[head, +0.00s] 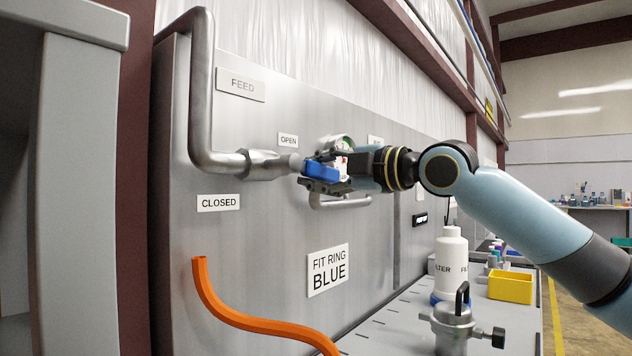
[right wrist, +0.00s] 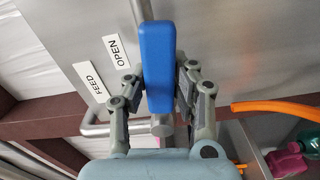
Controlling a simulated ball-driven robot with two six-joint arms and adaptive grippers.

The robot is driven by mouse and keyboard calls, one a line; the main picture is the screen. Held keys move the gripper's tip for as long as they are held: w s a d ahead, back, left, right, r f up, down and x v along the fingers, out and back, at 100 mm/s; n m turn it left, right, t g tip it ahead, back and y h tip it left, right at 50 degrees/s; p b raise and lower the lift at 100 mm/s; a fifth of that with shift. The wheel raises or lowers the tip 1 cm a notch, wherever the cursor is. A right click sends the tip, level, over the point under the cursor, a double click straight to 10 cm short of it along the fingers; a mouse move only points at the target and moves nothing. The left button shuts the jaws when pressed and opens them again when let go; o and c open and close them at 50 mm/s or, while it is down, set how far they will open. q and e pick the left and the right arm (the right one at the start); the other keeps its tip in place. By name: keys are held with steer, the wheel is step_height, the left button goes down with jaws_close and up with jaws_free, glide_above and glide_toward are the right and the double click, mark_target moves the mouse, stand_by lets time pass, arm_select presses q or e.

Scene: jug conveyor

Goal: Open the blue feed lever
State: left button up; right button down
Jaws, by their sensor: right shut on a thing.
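The blue feed lever (head: 321,171) is at the end of the grey pipe's valve (head: 262,165) on the metal panel. Its handle lies roughly in line with the pipe, just below and right of the OPEN label (head: 288,141). The CLOSED label (head: 218,203) is lower left. My right gripper (head: 318,178) is at the handle, its fingers shut on it. In the right wrist view the blue lever (right wrist: 157,70) stands between the two fingers of the gripper (right wrist: 160,95). Part of the lever is hidden by the gripper in the head view. My left gripper is out of view.
A round gauge (head: 336,142) sits behind the gripper. An orange hose (head: 245,322) hangs at lower left. A bench holds a white filter bottle (head: 451,258), a metal canister (head: 453,322) and a yellow bin (head: 511,287). A grey post stands at far left.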

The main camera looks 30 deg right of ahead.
steer(key=shift+r+n, duration=0.5)
steer(key=shift+n, duration=0.4)
steer(key=c, duration=1)
jaws_free()
steer(key=shift+r, duration=0.1)
steer(key=shift+c, duration=0.2)
